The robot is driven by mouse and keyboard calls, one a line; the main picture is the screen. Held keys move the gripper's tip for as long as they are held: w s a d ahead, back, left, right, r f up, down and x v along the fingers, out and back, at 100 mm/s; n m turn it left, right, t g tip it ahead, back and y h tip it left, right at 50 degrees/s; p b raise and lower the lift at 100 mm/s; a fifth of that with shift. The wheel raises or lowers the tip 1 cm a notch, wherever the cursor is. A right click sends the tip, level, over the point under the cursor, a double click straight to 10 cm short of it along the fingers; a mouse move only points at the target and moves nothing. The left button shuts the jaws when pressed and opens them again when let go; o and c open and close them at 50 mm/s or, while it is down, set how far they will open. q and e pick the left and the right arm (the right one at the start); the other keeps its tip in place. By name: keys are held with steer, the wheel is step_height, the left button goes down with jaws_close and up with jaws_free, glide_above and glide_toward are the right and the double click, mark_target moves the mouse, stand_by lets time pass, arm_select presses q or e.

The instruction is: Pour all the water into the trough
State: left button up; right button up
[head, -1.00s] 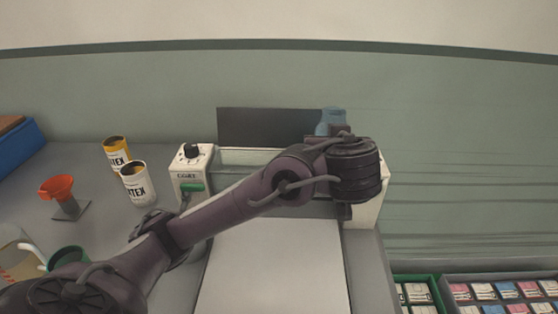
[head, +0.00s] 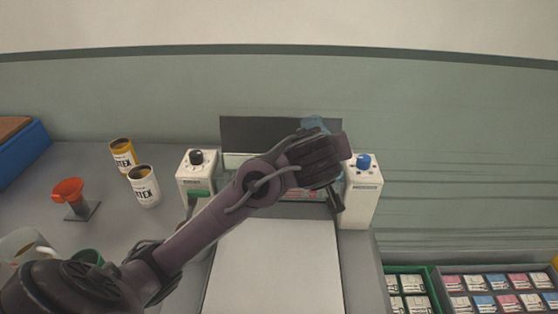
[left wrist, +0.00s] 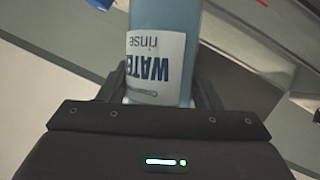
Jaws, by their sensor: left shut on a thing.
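My left gripper (left wrist: 160,85) is shut on a blue water bottle with a white "WATER rinse" label. The bottle (left wrist: 178,20) fills the top middle of the left wrist view. In the head view only a bluish part of the bottle (head: 316,123) shows behind my left wrist, and my left fingers are hidden there. The trough (head: 236,160) lies between two white end housings, in front of a dark upright panel; my left arm covers much of it. The bottle is over the trough's right part. Its mouth and any water flow are hidden. My right gripper is not in view.
The left housing (head: 195,172) has a black knob, the right housing (head: 362,190) a blue knob. A white board (head: 275,270) lies in front. Trays of small packets (head: 500,290) are at lower right.

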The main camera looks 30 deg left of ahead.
arm_select(q)
steer(key=shift+w+a+r+n+h+p, duration=0.15)
steer(key=shift+a+n+h+p, duration=0.3)
steer(key=shift+p, duration=0.55)
steer(key=shift+s+h, duration=0.2)
steer(key=shift+h, duration=0.05)
steer(key=shift+w+a+n+p, duration=0.1)
steer(key=shift+n+p, duration=0.15)
steer(key=shift+p, duration=0.15)
steer(key=shift+a+p, duration=0.15)
steer(key=shift+p, duration=0.2)
steer(key=shift+h, duration=0.3)
steer(key=shift+f+p, duration=0.25)
steer(key=shift+p, duration=0.15)
steer(key=shift+n+h, duration=0.3)
steer(key=shift+w+p, duration=0.1)
steer(key=shift+p, duration=0.45)
